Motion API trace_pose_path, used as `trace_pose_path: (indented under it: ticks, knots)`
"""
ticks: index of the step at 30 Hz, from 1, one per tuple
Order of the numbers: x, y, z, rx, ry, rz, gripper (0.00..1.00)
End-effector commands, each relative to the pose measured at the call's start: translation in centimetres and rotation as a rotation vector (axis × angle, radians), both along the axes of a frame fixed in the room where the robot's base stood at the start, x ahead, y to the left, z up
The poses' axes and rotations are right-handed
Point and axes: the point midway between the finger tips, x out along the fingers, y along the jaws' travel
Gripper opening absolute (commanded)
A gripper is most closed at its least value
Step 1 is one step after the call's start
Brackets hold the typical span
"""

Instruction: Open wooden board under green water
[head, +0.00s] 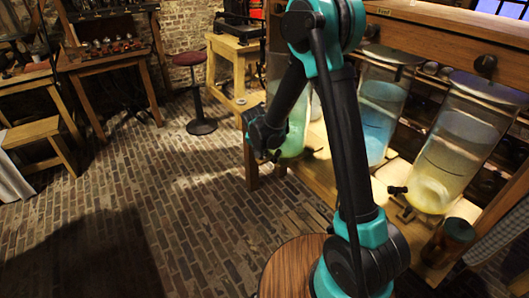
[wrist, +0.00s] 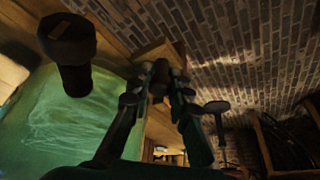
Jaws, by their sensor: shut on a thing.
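The jar of green water (head: 297,128) stands on the wooden bench in the head view, partly hidden by my arm. In the wrist view the green jar (wrist: 70,120) fills the lower left, with a black tap (wrist: 68,45) in front. My gripper (wrist: 163,76) is low beside the bench edge, its fingers shut at a brown wooden piece (wrist: 157,50), seemingly the board under the green water. The fingertips hide part of this contact. In the head view my gripper (head: 264,140) is just left of the green jar, and its fingertips are hard to make out.
A blue jar (head: 380,108) and a yellow jar (head: 460,150) stand farther right on the bench. A dark brown jar (head: 449,238) is at the lower right. A red-topped stool (head: 196,92) stands on the brick floor (head: 150,195), which is widely clear at left.

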Motion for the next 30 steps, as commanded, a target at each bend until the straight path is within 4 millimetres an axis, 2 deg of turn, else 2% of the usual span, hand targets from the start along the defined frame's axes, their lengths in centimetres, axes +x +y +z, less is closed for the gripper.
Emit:
trace_pose_path:
  ticks: [9,10,15,25,30]
  knots:
    - [0.0,0.1,0.0,0.001,0.001,0.0,0.0]
    - [0.0,0.1,0.0,0.001,0.001,0.0,0.21]
    - [0.0,0.0,0.0,0.001,0.0,0.0,0.4]
    - [-0.1,0.0,0.2,0.001,0.0,0.0,0.4]
    - [-0.7,0.1,1.6,0.001,0.0,0.0,0.4]
